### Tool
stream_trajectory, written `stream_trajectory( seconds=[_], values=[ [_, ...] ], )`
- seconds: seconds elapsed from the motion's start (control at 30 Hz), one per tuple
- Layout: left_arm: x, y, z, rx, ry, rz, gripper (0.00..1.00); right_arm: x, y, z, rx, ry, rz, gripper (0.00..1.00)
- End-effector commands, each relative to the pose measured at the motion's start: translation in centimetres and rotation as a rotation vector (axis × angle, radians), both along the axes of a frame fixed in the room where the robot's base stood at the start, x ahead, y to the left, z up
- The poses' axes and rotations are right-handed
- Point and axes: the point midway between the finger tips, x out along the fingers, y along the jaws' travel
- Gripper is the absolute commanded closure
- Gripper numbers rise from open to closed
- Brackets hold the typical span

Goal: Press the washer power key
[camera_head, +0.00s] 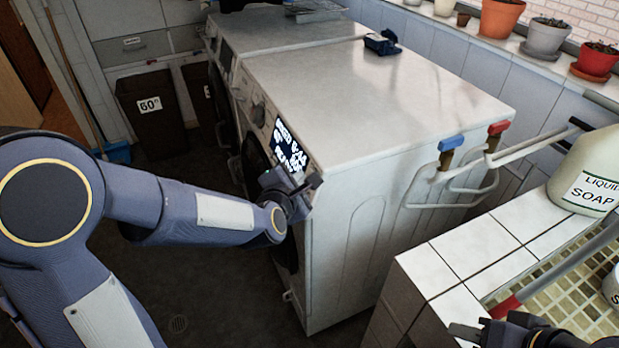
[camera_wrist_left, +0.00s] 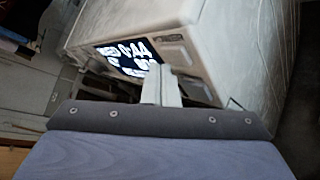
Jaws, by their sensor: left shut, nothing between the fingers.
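The near white washer (camera_head: 385,105) has a lit display (camera_head: 290,148) on its front panel, and the display also shows in the left wrist view (camera_wrist_left: 128,54). Beside the display in the wrist view is a grey panel section (camera_wrist_left: 180,48) with small marks; I cannot tell which is the power key. My left gripper (camera_head: 312,184) is at the washer's front corner, just below the display. Its fingers (camera_wrist_left: 160,78) are shut and empty, with tips over the panel beside the display. I cannot tell whether they touch. My right gripper (camera_head: 470,333) is partly visible at the bottom right.
A second machine (camera_head: 280,28) stands beyond the washer. Dark bins (camera_head: 150,112) stand at the back left. A tiled counter (camera_head: 470,245) with a soap bottle (camera_head: 588,175) is at the right.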

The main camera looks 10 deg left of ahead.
Motion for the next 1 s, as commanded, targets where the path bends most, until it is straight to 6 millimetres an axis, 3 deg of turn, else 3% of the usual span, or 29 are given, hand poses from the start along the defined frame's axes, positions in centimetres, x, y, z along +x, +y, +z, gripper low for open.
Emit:
stream_trajectory(
  seconds=[0.37, 1.0],
  values=[
    [-0.3, 0.5, 0.2, -0.001, 0.001, 0.001, 1.0, 0.0, 0.0, -0.1, 0.0, 0.0, 0.0, 0.64],
    [-3.3, 4.8, 2.0, 0.001, 0.0, 0.0, 1.0, 0.0, 0.0, -0.3, 0.0, 0.0, 0.0, 0.64]
  ],
)
